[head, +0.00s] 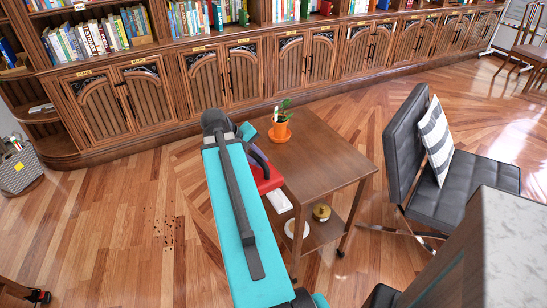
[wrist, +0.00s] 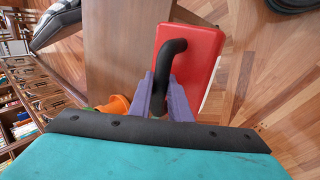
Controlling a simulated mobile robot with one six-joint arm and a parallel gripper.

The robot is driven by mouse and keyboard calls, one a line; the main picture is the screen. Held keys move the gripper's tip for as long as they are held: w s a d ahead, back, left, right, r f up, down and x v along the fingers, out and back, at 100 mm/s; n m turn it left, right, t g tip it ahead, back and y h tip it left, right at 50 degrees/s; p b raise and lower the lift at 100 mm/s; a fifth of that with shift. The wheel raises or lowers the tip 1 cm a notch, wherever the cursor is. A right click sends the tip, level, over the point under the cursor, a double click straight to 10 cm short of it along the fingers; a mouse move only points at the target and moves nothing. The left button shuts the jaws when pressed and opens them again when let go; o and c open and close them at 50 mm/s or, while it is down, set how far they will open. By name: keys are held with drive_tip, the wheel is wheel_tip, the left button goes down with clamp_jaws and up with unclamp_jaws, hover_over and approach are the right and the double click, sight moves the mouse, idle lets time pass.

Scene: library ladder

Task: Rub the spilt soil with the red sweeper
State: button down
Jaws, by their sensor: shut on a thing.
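The red sweeper (head: 267,183) has a flat red block and a black arched handle. It also shows in the wrist view (wrist: 200,50), where my gripper (wrist: 160,92) is shut on the handle, with one purple finger on each side. In the head view the sweeper is by the left edge of the small wooden table (head: 318,150), partly hidden behind my teal arm. I cannot tell whether it touches the table. The spilt soil (head: 172,229) is a patch of dark specks on the wooden floor, left of my arm and apart from the sweeper.
An orange pot (head: 280,131) with a plant stands on the table, close to my gripper. A brass pot (head: 321,212) sits on the lower shelf. A black chair (head: 455,180) stands at right, bookcase cabinets (head: 205,75) behind. Floor around the soil is clear.

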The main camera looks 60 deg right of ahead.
drive_tip(key=w+a+f+n+t, duration=0.1)
drive_tip(key=w+a+f+n, duration=0.2)
drive_tip(key=w+a, duration=1.65)
drive_tip(key=w+a+f+n+t, duration=0.1)
drive_tip(key=w+a, duration=0.1)
drive_tip(key=a, duration=1.2)
drive_tip(key=w+a+f+n+t+h, duration=0.1)
drive_tip(key=w+a+f, duration=0.1)
drive_tip(key=a, duration=1.2)
drive_tip(key=shift+a+f+n, duration=0.15)
drive_tip(key=shift+a+n, duration=0.25)
drive_tip(key=shift+w, duration=0.2)
